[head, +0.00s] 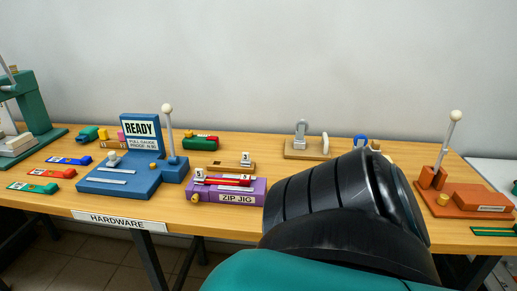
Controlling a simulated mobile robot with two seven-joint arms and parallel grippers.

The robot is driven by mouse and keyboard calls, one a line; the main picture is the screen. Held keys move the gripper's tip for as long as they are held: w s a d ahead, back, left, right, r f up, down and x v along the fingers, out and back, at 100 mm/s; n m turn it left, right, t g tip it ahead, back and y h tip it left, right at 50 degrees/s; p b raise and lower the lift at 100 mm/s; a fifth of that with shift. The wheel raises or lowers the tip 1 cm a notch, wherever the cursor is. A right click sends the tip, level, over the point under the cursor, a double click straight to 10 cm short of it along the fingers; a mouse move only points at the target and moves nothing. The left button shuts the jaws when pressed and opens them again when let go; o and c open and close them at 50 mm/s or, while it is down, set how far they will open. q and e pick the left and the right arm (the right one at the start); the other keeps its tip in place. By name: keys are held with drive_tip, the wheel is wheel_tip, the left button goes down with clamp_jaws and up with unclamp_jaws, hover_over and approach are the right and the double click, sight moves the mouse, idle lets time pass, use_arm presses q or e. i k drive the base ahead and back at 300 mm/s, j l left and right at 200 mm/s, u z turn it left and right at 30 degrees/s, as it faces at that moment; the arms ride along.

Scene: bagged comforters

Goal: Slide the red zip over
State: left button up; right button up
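A purple block labelled ZIP JIG (231,188) sits near the front edge of the wooden table. A thin red strip, likely the red zip (228,181), lies along its top. A small white numbered block stands by the strip's left end, and a yellow knob is at the jig's lower left. A dark arm link of mine fills the lower right and ends close beside the jig's right end. Neither gripper shows, so I cannot tell how they stand to the zip.
A blue READY fixture (118,183) stands left of the jig. Red (51,173), blue (69,160) and green (34,187) pieces lie at the table's left. An orange fixture (471,196) with an upright lever stands at the right. A wooden block (231,165) lies behind the jig.

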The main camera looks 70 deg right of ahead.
sight(244, 180)
drive_tip(key=z, duration=2.1)
